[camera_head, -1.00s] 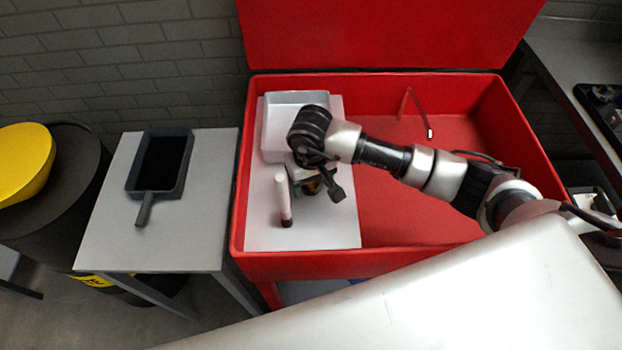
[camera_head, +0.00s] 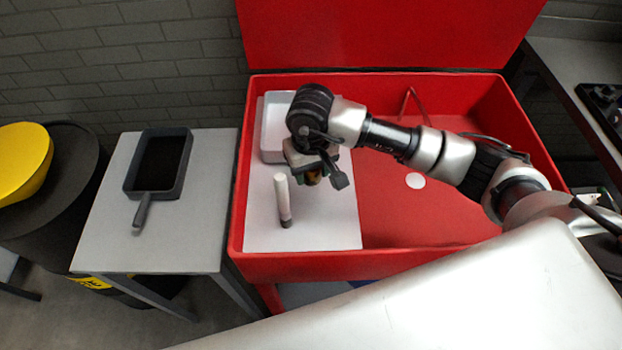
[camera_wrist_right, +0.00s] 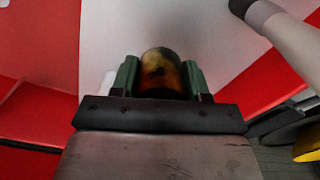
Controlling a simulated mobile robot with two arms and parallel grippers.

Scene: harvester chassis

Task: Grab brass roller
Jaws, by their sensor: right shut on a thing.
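The brass roller (camera_wrist_right: 161,73) shows in the right wrist view as a short brass-brown cylinder with dark stains, between the two green fingers of my right gripper (camera_wrist_right: 160,78). The fingers are shut on its sides. In the head view, my right gripper (camera_head: 315,177) is over the white board in the red basin, and only a small brownish bit of the roller (camera_head: 312,179) shows under it. The wrist and fingers hide the rest. My left gripper is not in view.
A white-and-black brush-like cylinder (camera_head: 283,202) stands on the white board (camera_head: 330,230), left of my gripper. A white tray (camera_head: 270,135) sits behind. The red basin (camera_head: 440,225) has high walls. A dark pan (camera_head: 158,165) lies on the grey side table (camera_head: 105,225).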

